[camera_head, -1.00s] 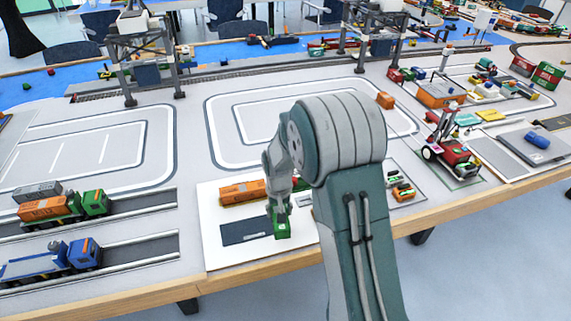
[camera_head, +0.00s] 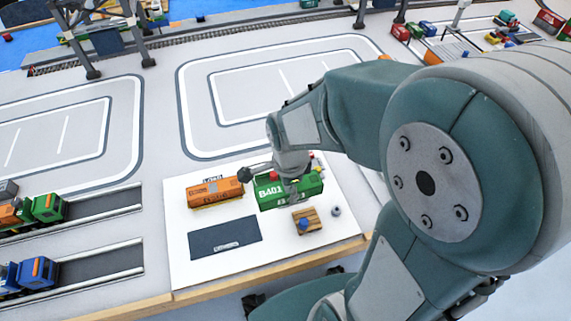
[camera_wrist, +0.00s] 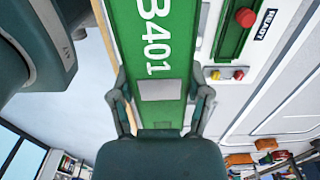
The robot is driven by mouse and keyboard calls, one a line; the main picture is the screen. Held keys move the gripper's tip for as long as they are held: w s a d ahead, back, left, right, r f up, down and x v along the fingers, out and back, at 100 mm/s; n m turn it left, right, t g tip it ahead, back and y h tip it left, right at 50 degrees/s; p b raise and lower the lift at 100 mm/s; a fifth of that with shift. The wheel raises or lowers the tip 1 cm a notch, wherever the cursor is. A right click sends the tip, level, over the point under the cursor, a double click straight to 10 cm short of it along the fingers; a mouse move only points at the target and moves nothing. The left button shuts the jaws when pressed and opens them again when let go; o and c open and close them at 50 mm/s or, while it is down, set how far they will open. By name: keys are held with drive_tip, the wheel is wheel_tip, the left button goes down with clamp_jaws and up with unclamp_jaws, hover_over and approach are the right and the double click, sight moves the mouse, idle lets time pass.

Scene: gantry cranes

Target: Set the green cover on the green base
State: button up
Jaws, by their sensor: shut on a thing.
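The green cover (camera_head: 274,190), marked B401, is held in my gripper (camera_head: 288,180) over the right part of the white board in the head view. In the wrist view my gripper (camera_wrist: 161,105) is shut on the cover (camera_wrist: 150,70), a finger at each long side. The green base (camera_wrist: 235,30) shows there to the right of the cover, with a dark inside and a red knob. In the head view the base is mostly hidden behind the cover and wrist, and I cannot tell the gap between them.
On the white board (camera_head: 178,272) are an orange container (camera_head: 216,193), a dark pad (camera_head: 225,237), a small wooden crate (camera_head: 306,221) with a blue piece and a small grey round piece (camera_head: 336,211). The table's wooden front edge (camera_head: 290,264) is close. Toy trucks (camera_head: 40,210) stand at left.

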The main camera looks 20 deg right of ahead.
drive_tip(key=shift+w+d, duration=0.1)
drive_tip(key=shift+d, duration=0.15)
drive_tip(key=w+f, duration=0.3)
drive_tip(key=w, duration=0.1)
drive_tip(key=w+d+f, duration=0.1)
drive_tip(key=w+f, duration=0.2)
drive_tip(key=w, duration=0.1)
drive_tip(key=w+f, duration=0.3)
drive_tip(key=w, duration=0.1)
drive_tip(key=shift+w+d, duration=0.25)
drive_tip(key=shift+w, duration=0.15)
drive_tip(key=shift+w+a+f, duration=0.2)
drive_tip(key=shift+w+f, duration=0.05)
drive_tip(key=shift+f, duration=0.2)
drive_tip(key=f, duration=0.3)
drive_tip(key=shift+w+d, duration=0.1)
drive_tip(key=shift+d, duration=0.1)
drive_tip(key=o, duration=1.2)
drive_tip(key=shift+c, duration=0.2)
drive_tip(key=shift+a, duration=0.1)
